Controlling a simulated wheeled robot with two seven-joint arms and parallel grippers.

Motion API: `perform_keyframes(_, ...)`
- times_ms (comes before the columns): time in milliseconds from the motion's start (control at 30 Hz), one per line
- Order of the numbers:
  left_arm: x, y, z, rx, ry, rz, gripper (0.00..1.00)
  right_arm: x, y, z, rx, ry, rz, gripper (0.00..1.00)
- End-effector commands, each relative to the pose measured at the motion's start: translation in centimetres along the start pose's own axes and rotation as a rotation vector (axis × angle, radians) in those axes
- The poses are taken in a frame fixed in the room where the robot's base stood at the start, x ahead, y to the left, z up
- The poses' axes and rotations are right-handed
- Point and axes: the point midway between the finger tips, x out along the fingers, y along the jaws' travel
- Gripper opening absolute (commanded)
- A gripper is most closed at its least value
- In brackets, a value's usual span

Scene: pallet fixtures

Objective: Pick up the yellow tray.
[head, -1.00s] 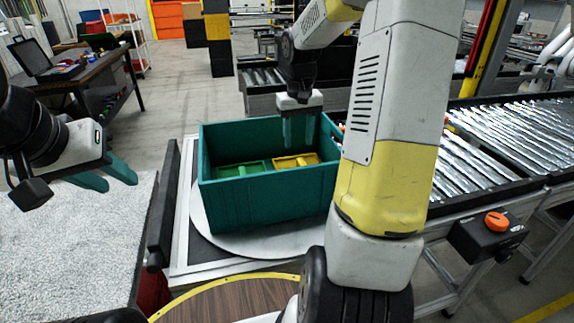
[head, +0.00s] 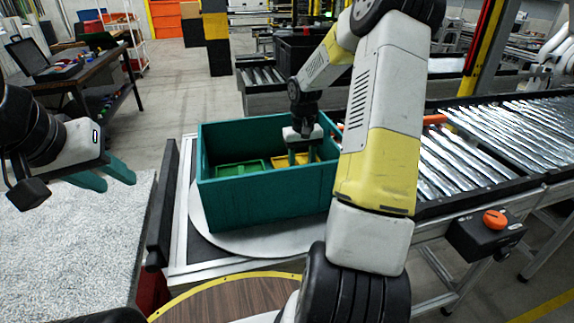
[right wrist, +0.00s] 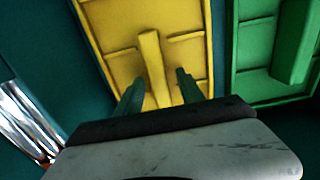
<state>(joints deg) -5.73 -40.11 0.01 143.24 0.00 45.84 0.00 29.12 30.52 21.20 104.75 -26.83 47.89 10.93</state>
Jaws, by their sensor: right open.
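The yellow tray (head: 284,161) lies inside the teal crate (head: 262,194), on the right of the green tray (head: 238,169). In the right wrist view the yellow tray (right wrist: 112,38) shows a raised bar along its middle. My right gripper (head: 303,160) reaches down into the crate over the yellow tray. Its green fingers (right wrist: 158,90) are open, one on each side of the bar's near end; I cannot tell whether they touch it. My left gripper (head: 112,181) is empty over the grey-white surface at left, its fingers apart.
The crate walls stand close around my right gripper. The crate rests on a round plate (head: 235,238) on a framed stand. A roller conveyor (head: 500,140) lies at right, with a control box and orange knob (head: 494,220) in front. The green tray (right wrist: 265,45) lies beside the yellow one.

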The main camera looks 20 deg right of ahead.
Motion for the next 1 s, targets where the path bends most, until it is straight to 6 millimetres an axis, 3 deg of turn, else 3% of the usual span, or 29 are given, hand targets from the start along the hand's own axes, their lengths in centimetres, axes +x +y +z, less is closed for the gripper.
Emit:
perform_keyframes(167, 0.0, 0.0, 0.0, 0.000, 0.000, 0.000, 0.36, 0.0, 0.0, 0.0, 0.000, 0.001, 0.000, 0.45)
perform_keyframes(400, 0.0, 0.0, 0.0, 0.000, 0.000, 0.000, 0.36, 0.0, 0.0, 0.0, 0.000, 0.001, 0.000, 0.00)
perform_keyframes(833, 0.0, 0.0, 0.0, 0.000, 0.000, 0.000, 0.36, -0.1, 0.0, 0.0, 0.000, 0.002, 0.001, 0.00)
perform_keyframes(1000, 0.0, 0.0, 0.0, 0.000, 0.000, 0.000, 0.36, -1.3, 0.0, -0.1, 0.000, 0.003, 0.002, 0.00)
